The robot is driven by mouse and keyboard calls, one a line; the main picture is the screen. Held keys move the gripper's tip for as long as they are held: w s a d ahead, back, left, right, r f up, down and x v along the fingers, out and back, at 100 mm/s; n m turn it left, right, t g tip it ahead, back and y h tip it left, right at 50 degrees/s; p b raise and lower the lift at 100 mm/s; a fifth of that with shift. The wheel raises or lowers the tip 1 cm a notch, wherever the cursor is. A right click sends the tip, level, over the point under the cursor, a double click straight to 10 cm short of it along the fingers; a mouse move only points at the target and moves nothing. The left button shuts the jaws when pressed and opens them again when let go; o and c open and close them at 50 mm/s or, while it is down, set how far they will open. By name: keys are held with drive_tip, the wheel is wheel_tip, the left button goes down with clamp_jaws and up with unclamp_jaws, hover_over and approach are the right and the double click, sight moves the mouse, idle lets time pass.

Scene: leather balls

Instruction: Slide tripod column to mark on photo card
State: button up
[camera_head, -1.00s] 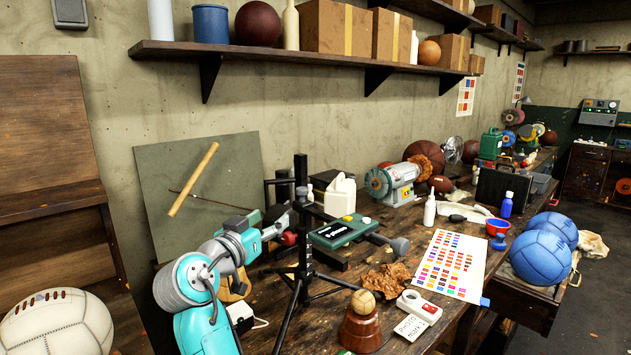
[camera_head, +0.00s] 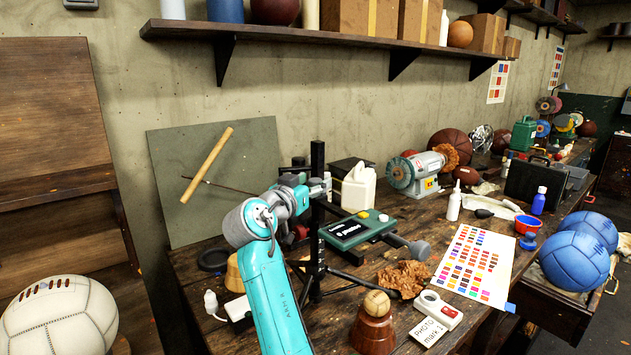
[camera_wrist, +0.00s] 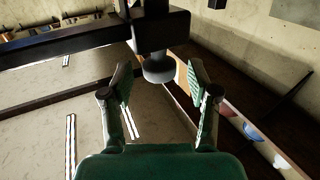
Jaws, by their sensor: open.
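The black tripod (camera_head: 315,245) stands on the workbench with its legs spread, its dark column (camera_head: 318,160) upright. The white photo card (camera_head: 428,331), lettered "PHOTO mark 1", lies flat near the bench's front edge. My gripper (camera_head: 327,188) is beside the column in the head view, partly hidden there. In the wrist view my gripper (camera_wrist: 160,88) is open, with nothing between its green-padded fingers. A dark tripod part with a round knob (camera_wrist: 158,68) shows just beyond the fingertips. I cannot tell whether anything touches.
A green device with a screen (camera_head: 357,230) lies right of the tripod. A small ball on a brown stand (camera_head: 373,325) and a white box with a red button (camera_head: 437,309) are near the card. A white jug (camera_head: 358,187) stands behind. A color chart (camera_head: 474,264) lies right.

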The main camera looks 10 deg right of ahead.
drive_tip(key=shift+x, duration=0.85)
clamp_jaws()
drive_tip(key=shift+r, duration=1.6)
unclamp_jaws()
drive_tip(key=shift+f, duration=0.1)
drive_tip(key=v, duration=1.2)
